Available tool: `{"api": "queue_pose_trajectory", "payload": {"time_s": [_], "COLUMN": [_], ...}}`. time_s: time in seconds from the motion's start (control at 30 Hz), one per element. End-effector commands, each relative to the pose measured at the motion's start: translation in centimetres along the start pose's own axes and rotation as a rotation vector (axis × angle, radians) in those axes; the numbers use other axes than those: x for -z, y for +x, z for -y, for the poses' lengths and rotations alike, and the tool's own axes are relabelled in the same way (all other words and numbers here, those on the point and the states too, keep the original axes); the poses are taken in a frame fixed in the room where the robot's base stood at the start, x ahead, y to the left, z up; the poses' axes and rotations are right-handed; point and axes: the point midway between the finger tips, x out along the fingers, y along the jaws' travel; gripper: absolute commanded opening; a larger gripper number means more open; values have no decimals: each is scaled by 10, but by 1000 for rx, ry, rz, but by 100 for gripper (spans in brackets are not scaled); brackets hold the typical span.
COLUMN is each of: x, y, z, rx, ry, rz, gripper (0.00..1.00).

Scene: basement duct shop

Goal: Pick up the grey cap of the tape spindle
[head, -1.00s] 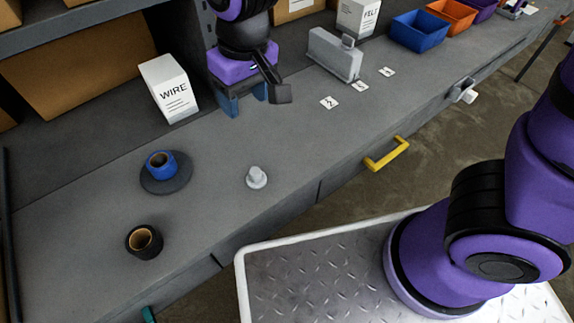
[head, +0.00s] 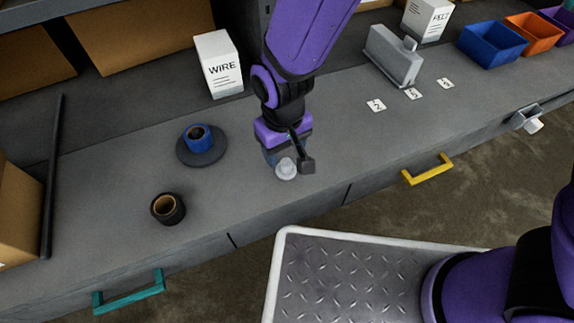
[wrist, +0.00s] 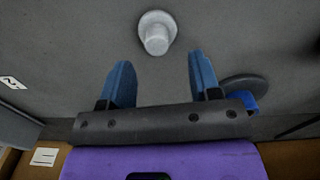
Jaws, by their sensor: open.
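The grey cap (head: 286,169), light grey with a round flange and a knob, stands on the grey bench near its front edge. In the wrist view the cap (wrist: 156,33) lies ahead of the fingertips, roughly centred between them. My gripper (head: 283,157) is over the bench just behind the cap in the head view. In the wrist view its blue fingers (wrist: 158,70) are apart with nothing between them. The tape spindle (head: 203,152), a dark round base with a blue roll on it, stands to the left; it also shows in the wrist view (wrist: 246,88).
A black tape roll (head: 168,209) stands at the front left. A white WIRE box (head: 218,64) is behind. A grey metal block (head: 393,56), number cards (head: 414,94) and blue (head: 492,45) and orange bins (head: 533,34) are to the right. Bench around the cap is clear.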

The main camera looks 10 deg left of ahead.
Motion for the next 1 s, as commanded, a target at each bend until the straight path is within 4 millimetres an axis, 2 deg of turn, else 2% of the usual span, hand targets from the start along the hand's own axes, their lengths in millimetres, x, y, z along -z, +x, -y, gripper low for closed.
{"api": "queue_pose_trajectory", "payload": {"time_s": [0.4,0.7,0.87,1.0], "x": [-5,-5,-5,-5], "y": [47,51,51,51], "z": [-3,-3,-3,-3], "rx": [-1,0,0,0], "ry": [0,0,0,0], "rz": [2,0,0,0], "gripper": [57,57,24,24]}}
